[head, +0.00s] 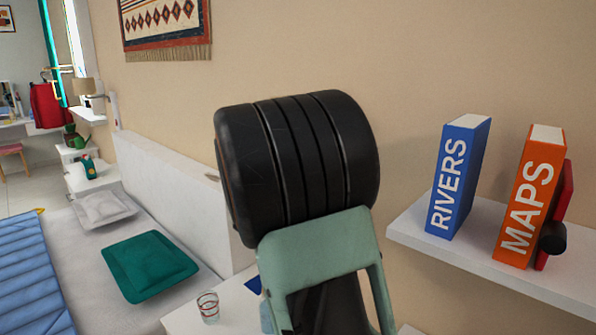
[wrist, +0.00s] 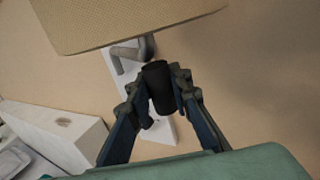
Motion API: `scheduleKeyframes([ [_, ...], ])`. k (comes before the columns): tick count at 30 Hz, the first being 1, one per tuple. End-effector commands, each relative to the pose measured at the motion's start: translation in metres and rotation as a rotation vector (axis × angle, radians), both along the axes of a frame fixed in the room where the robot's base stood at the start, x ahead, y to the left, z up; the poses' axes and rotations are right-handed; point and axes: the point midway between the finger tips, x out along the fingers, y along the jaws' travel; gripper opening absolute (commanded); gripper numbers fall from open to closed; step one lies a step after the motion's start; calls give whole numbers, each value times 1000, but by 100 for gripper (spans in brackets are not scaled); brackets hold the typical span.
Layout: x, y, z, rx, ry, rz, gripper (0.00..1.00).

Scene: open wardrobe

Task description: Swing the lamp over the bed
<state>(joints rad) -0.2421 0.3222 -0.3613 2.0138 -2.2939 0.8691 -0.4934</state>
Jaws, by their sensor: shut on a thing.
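The lamp shows in the wrist view. Its beige shade (wrist: 130,22) is at the top, with a grey bent arm (wrist: 128,54) under it and a pale wall plate (wrist: 120,66) behind. My gripper (wrist: 161,84) is shut on the lamp's black grip (wrist: 157,78), one finger on each side of it. In the head view my own arm fills the middle and hides the lamp and fingers. The bed (head: 165,221) is at the lower left in the head view, with a green cushion (head: 150,264), a pale pillow (head: 103,206) and a blue quilt (head: 30,270).
A wall shelf (head: 480,264) at right holds a blue RIVERS book (head: 459,176), an orange MAPS book (head: 531,195) and a dark red item, close to my arm. A glass (head: 208,307) stands on a white bedside surface below. The white headboard (head: 170,180) runs along the wall.

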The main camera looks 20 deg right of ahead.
Motion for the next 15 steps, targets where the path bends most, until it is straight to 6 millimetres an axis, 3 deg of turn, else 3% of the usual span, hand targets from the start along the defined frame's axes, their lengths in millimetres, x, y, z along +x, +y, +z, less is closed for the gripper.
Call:
scheduleKeyframes([
  [1, -2, -5, 2, -2, -4, -10, 0],
  [2, -2, -5, 2, -2, -4, -11, 20],
  [6, -2, -5, 2, -2, -4, -9, 35],
  [15, -1, -2, 1, -1, -3, -4, 37],
])
